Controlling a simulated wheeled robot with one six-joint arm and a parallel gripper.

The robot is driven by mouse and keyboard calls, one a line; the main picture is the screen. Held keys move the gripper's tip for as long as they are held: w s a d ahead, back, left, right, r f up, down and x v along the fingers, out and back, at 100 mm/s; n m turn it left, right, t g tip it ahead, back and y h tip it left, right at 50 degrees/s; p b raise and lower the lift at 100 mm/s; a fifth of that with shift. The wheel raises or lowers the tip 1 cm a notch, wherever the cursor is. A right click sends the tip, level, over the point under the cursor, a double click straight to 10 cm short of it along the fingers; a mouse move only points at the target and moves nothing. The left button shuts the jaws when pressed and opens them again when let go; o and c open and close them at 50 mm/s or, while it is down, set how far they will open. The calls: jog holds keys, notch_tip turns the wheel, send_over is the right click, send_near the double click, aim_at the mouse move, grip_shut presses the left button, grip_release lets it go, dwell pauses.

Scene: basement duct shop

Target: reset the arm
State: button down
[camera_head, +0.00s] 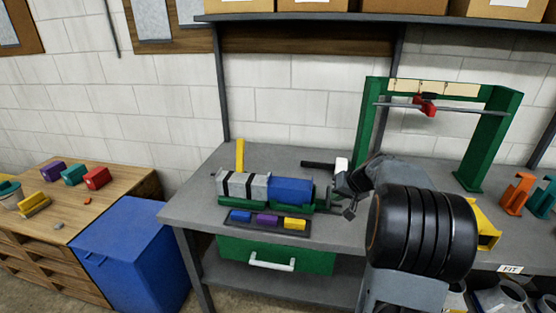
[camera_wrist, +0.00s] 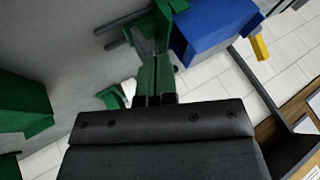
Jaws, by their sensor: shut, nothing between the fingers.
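My gripper (camera_head: 349,211) is shut and empty at the end of my bent arm, above the grey bench. It is just right of a green fixture (camera_head: 322,197) that holds a blue block (camera_head: 291,190) and a grey block with black bands (camera_head: 258,187). In the wrist view my closed fingers (camera_wrist: 154,72) point toward the blue block (camera_wrist: 212,25), with green fixture parts around them. I cannot tell whether the fingers touch the fixture. My arm hides part of the bench.
A dark tray (camera_head: 230,222) with blue, purple and yellow blocks lies in front of the fixture. A green gantry (camera_head: 484,150) with a red clamp (camera_head: 424,105) stands behind to the right. A blue cabinet (camera_head: 135,255) and wooden table (camera_head: 110,190) stand left.

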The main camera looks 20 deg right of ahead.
jog(key=s+a+f+m+g, duration=0.2)
jog(key=s+a+f+g, duration=0.15)
jog(key=s, duration=0.35)
jog(key=s+a+r+n+h, duration=0.1)
jog(key=s+a+n, duration=0.2)
jog(key=s+a, duration=0.3)
jog(key=s+a+r+n+h+p, duration=0.1)
jog(key=s+a, duration=0.5)
jog(key=a, duration=0.6)
jog(key=r+n, duration=0.1)
jog(key=n, duration=0.1)
jog(key=shift+s+r+n+h, duration=0.15)
jog(key=shift+s+n+h, duration=0.15)
jog(key=shift+s+h, duration=0.1)
